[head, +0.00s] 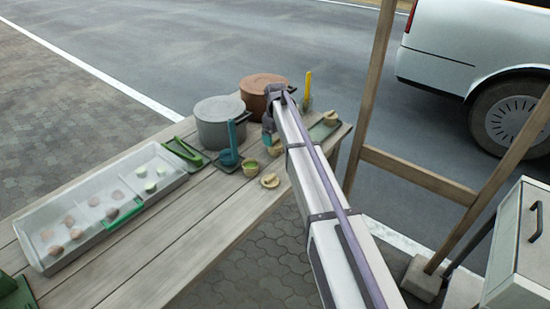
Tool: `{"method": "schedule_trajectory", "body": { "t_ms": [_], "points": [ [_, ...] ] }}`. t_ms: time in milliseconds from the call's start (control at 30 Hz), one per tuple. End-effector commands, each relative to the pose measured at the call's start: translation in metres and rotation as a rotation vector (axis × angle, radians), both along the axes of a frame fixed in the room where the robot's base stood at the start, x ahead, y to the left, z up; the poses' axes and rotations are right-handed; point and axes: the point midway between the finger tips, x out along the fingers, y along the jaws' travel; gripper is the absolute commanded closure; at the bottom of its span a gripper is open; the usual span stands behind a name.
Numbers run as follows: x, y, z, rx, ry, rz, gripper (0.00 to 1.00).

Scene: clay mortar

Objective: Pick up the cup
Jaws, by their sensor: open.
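A small tan cup with green inside (250,168) stands upright on the wooden table (190,225), near its right edge. A second small tan cup-like vessel (276,150) stands behind it, just below my gripper. My gripper (268,137) is over the right part of the table. It is open, and I see nothing held in it. Its fingers are small and partly hidden by my arm, so I cannot tell whether they touch the vessel below.
Grey (220,122) and brown (262,90) pots stand behind. A small dish (270,181) lies in front. A long tray (95,210) with several lumps fills the left. A wooden post (372,95) rises at right.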

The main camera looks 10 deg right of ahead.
Motion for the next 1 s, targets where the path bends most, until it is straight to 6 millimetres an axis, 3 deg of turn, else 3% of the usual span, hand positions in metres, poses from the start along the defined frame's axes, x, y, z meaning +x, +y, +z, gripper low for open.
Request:
{"method": "schedule_trajectory", "body": {
  "t_ms": [133, 367, 600, 1000],
  "points": [
    [0.0, 0.001, -0.009, 0.0, 0.0, 0.0, 0.06],
    [0.001, 0.004, -0.053, 0.0, 0.0, -0.001, 0.06],
    [0.001, 0.004, -0.05, 0.0, 0.0, -0.001, 0.06],
    [0.001, 0.004, -0.05, 0.0, 0.0, -0.001, 0.44]
  ]
}}
